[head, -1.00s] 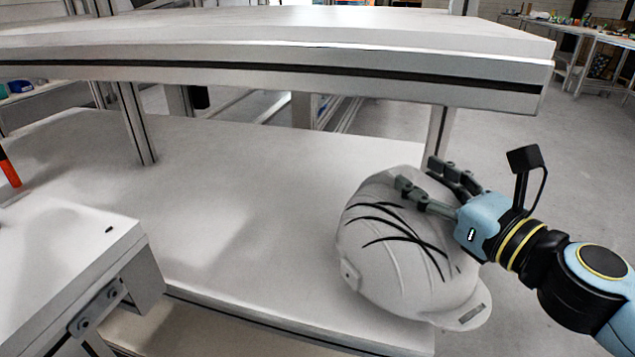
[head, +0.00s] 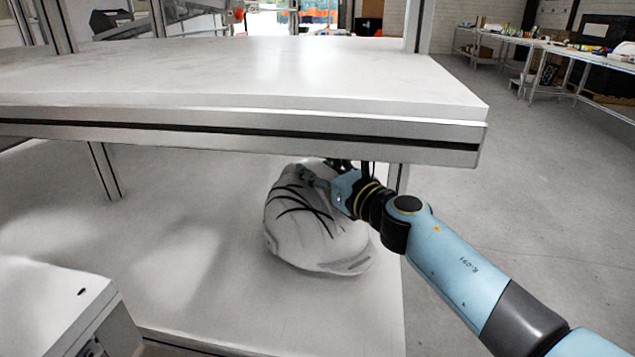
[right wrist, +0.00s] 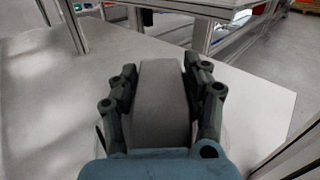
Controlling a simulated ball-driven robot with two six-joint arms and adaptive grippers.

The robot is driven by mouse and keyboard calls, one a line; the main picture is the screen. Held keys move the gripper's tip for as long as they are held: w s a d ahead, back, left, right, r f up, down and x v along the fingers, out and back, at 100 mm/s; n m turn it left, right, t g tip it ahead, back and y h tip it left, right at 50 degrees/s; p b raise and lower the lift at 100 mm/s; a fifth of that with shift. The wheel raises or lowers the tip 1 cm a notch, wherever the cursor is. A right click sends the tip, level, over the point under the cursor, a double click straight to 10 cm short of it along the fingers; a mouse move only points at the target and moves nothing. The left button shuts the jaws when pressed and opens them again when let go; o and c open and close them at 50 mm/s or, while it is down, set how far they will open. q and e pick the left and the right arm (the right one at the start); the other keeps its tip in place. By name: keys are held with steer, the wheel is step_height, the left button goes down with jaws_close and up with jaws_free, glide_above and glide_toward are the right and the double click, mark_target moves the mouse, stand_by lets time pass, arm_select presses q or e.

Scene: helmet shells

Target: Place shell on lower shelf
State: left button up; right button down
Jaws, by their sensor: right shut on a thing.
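The white helmet shell (head: 305,232) with dark curved stripes is at the right part of the lower shelf (head: 190,215), under the front edge of the upper shelf. My right gripper (head: 322,172) is shut on the shell's upper part. In the right wrist view, the fingers (right wrist: 163,95) stand on both sides of a grey-white ridge of the shell (right wrist: 162,105). I cannot tell whether the shell's underside touches the lower shelf. My left gripper is not in view.
The upper shelf (head: 250,125) overhangs the shell and the gripper closely. A post (head: 397,178) stands at the right behind the gripper. A white block-like surface (head: 50,300) is at the lower left. The middle of the lower shelf is clear.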

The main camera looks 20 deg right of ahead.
steer(key=shift+w, duration=0.25)
steer(key=shift+f+b, duration=0.35)
step_height(320, 180, down, 3)
steer(key=b, duration=0.2)
steer(key=shift+f+b, duration=0.1)
steer(key=shift+b, duration=0.25)
steer(key=shift+r, duration=0.25)
steer(key=shift+f, duration=0.2)
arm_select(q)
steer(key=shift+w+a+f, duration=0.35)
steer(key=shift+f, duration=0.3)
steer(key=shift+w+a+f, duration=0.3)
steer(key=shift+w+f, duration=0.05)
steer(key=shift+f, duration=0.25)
arm_select(e)
steer(key=c, duration=0.6)
jaws_free()
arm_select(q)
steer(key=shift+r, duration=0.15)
arm_select(e)
steer(key=shift+r, duration=0.15)
